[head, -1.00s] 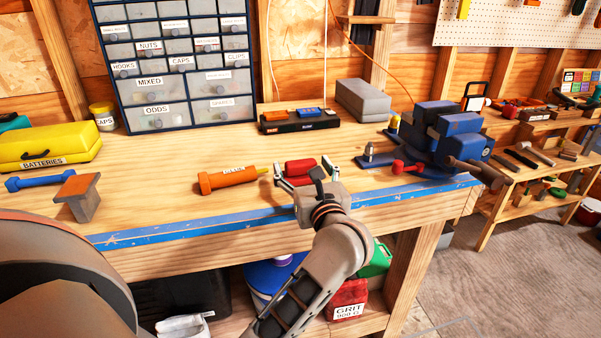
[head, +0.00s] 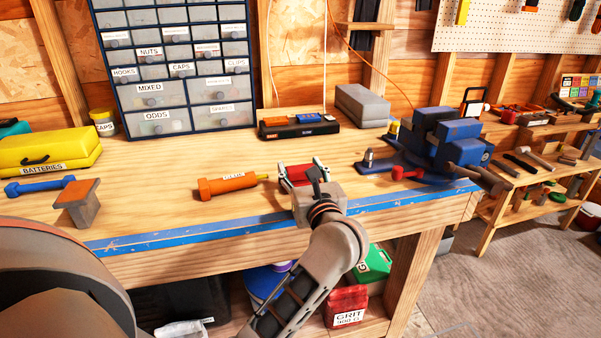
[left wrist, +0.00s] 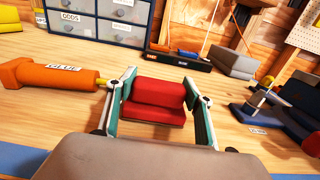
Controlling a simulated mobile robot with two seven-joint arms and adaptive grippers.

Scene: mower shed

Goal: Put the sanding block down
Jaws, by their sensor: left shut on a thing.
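The sanding block, seen as a red stepped block (head: 300,175), is at the bench top near the blue front strip. My left gripper (head: 301,163) has its two fingers shut on the block's sides. In the left wrist view the red block (left wrist: 155,101) sits level between the green-lined fingers, one touching each side. I cannot tell if its underside rests on the bench (head: 235,155) or is slightly above it. My right gripper is not in view.
An orange tool (head: 226,185) lies just left of the block. A blue vise (head: 440,145) with a red-ended handle stands to the right. A black tray (head: 300,128) and a grey case (head: 362,105) are behind. Bare wood lies between block and tray.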

